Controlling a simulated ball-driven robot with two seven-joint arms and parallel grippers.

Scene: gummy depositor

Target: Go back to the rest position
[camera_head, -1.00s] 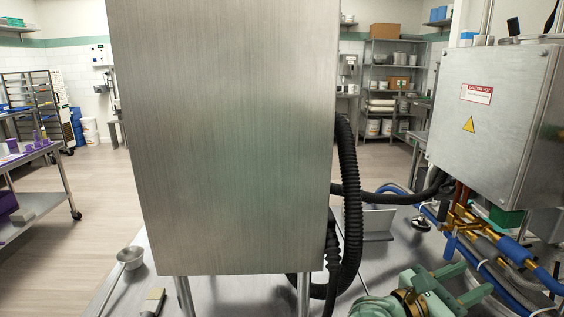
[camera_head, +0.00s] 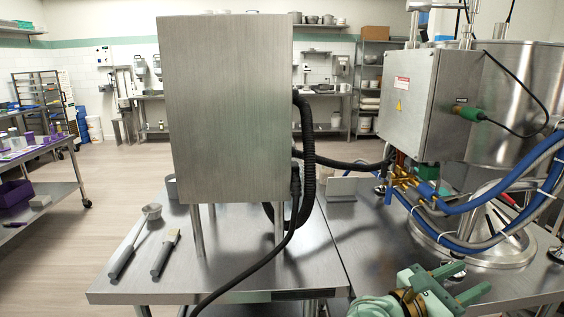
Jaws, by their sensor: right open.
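My right gripper (camera_head: 458,284) is at the bottom right of the head view, green with dark and brass-coloured parts at its wrist. Its two green fingers stand apart with nothing between them. It is above the front part of the steel table (camera_head: 375,262), clear of the things on it. My left gripper is not in the view.
A large steel cabinet (camera_head: 228,110) on legs stands on the table, with black hoses (camera_head: 307,150) beside it. A ladle (camera_head: 136,240) and a brush (camera_head: 167,252) lie at left. A control box (camera_head: 410,105), blue hoses (camera_head: 470,218) and a steel vessel (camera_head: 515,100) stand at right.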

